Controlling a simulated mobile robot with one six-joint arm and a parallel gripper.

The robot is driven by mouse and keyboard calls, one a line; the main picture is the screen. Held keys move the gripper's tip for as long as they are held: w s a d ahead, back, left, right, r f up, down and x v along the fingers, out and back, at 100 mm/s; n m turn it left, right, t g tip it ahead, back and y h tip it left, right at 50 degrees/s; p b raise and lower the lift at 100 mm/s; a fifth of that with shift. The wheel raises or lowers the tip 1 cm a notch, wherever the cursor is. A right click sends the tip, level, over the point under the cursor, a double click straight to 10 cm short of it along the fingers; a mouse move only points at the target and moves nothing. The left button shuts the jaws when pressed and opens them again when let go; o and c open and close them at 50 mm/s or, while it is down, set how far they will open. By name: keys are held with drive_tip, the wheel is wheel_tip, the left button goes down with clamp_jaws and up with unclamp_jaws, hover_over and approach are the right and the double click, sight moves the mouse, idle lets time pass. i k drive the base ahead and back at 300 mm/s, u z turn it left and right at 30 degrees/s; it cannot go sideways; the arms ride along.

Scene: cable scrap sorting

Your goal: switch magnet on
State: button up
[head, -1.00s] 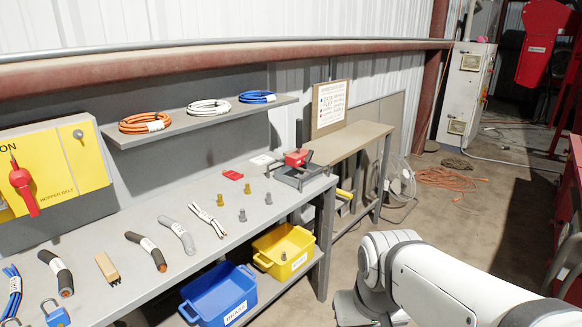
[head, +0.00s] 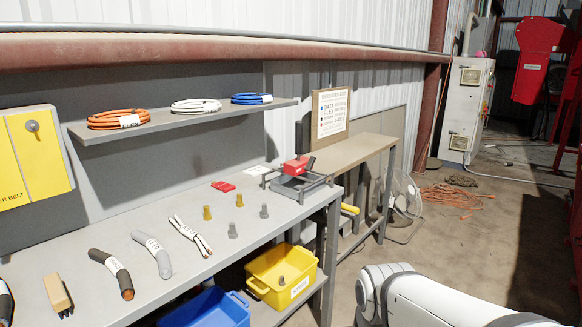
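No switch labelled for a magnet can be read in the head view. A yellow panel (head: 22,165) at the left edge carries a round grey knob (head: 33,126), and its cut-off label ends in "BELT". A red block (head: 296,166) sits on a dark metal fixture (head: 303,187) at the far right end of the grey workbench (head: 190,270); whether it is a magnet, I cannot tell. My white arm (head: 430,297) shows at the bottom right, apart from the bench. My gripper is out of view.
Cable pieces, a brush (head: 57,294) and several small bolts lie on the bench. Coiled cables rest on the shelf (head: 190,119). A blue bin (head: 205,310) and a yellow bin (head: 283,277) stand below. An orange cable (head: 455,196) lies on the floor at right.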

sight(310, 162)
drive_tip(key=k, duration=0.65)
drive_tip(key=u, duration=0.3)
drive_tip(key=i, duration=1.85)
drive_tip(key=z, duration=0.65)
